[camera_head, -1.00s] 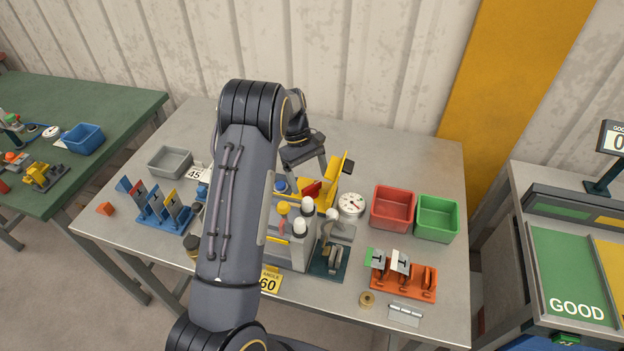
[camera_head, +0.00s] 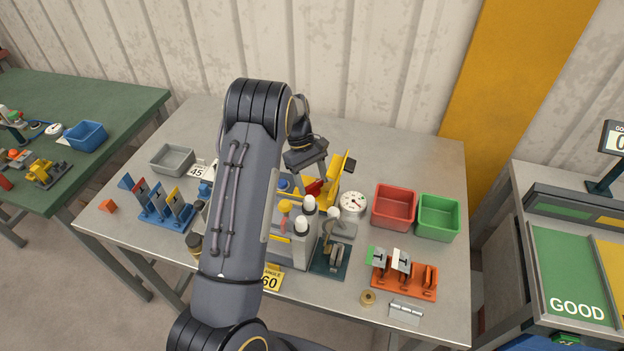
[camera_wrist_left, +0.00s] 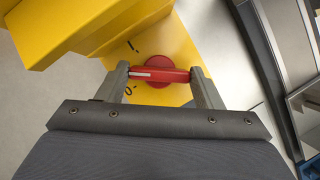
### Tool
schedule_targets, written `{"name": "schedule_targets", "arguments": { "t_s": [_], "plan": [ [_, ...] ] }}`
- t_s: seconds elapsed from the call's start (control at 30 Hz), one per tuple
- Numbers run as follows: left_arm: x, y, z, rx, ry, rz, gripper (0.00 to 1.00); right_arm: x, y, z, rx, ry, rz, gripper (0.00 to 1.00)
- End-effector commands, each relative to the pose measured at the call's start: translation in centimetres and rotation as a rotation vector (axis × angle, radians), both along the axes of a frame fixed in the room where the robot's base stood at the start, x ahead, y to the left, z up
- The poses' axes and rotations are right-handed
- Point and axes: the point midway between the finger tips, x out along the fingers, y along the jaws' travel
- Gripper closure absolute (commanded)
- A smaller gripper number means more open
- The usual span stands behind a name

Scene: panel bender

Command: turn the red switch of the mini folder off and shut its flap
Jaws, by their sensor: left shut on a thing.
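The red switch (camera_wrist_left: 158,73) sits on a face of the yellow mini folder (camera_wrist_left: 165,45) in the left wrist view. Its bar lies level across that view, with a white line at the left end and the marks "I" and "0" nearby. My left gripper (camera_wrist_left: 160,80) has a finger at each end of the bar and is shut on it. In the head view the left gripper (camera_head: 318,178) is at the yellow folder (camera_head: 332,182), and the switch (camera_head: 313,188) is partly hidden. A raised yellow part with a dark end (camera_head: 349,165) stands at its right; I cannot tell whether it is the flap.
A dial gauge (camera_head: 353,204), a red bin (camera_head: 394,206) and a green bin (camera_head: 438,216) stand right of the folder. White-capped posts (camera_head: 303,226) stand in front. My left arm hides the table's middle-left. Bare table lies behind the bins.

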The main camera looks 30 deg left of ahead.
Motion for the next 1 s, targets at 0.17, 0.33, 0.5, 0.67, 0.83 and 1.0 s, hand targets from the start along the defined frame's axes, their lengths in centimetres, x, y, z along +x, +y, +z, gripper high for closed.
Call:
{"name": "schedule_targets", "arguments": {
  "t_s": [0.17,0.33,0.5,0.67,0.83,1.0],
  "plan": [
    [-0.07,0.05,-0.05,0.000,0.001,0.061,0.63,0.00,0.00,-0.23,0.000,0.000,0.000,0.64],
    [-0.12,0.06,-0.03,-0.001,0.000,0.172,0.63,0.00,0.00,-0.52,0.000,0.000,0.000,0.64],
    [-0.20,0.07,0.00,-0.001,0.000,0.307,0.63,0.00,0.00,-0.74,0.000,0.000,0.000,0.64],
    [-0.27,0.09,0.04,0.000,0.000,0.426,0.63,0.00,0.00,-0.82,0.000,0.000,0.000,0.64],
    [-0.32,0.08,0.09,0.000,0.000,0.530,0.63,0.00,0.00,-0.82,0.000,0.000,0.000,0.64],
    [-0.34,0.08,0.07,0.000,0.001,0.604,0.63,0.00,0.01,-0.81,0.000,0.000,0.000,0.64]
  ]
}}
